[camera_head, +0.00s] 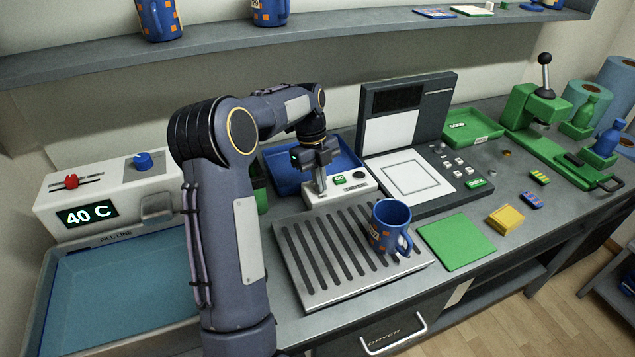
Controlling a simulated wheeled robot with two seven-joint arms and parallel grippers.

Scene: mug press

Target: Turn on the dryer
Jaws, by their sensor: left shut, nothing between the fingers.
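The dryer control box (338,189) is a white panel behind the slatted metal rack. It carries a green "GO" button (340,178), a dark round button (359,175) and a label that seems to read "DRYER". My left gripper (320,190) points down and is shut and empty at the left part of the box, just left of the green button. Whether its tips touch the box I cannot tell. The dryer drawer (385,335) below the counter is labelled "DRYER". My right gripper is not in view.
The slatted rack (300,262) lies in front of the box. A blue tray (283,170) is behind it. A water basin (120,280) with a "40 C" unit (90,213) is at left. A press console (405,180), green mat (456,241) and green lever press (535,105) are at right.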

